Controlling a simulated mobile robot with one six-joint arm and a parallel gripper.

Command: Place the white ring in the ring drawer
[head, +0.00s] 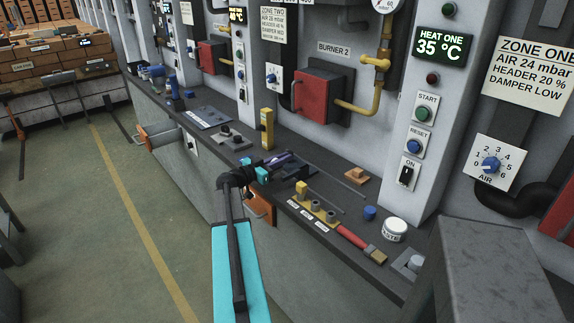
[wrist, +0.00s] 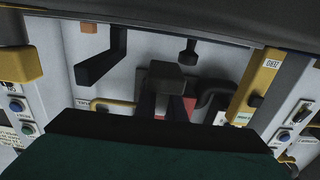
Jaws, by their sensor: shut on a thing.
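My gripper (head: 262,168) is over the front part of the dark bench (head: 330,205) in the head view, its teal fingers close together. A dark purple piece (head: 279,159) shows right beside the fingers. I cannot pick out a white ring in either view. An orange drawer front (head: 260,205) is below my gripper, partly hidden by my arm. Another orange-fronted drawer (head: 160,136) is farther left. I cannot tell which is the ring drawer.
A yellow post (head: 267,128) stands just behind my gripper. To the right are a yellow rack with pegs (head: 316,209), a red-handled brush (head: 360,243), a blue piece (head: 370,213) and a white round tub (head: 394,230). A red burner box (head: 318,94) juts from the wall. The floor at left is open.

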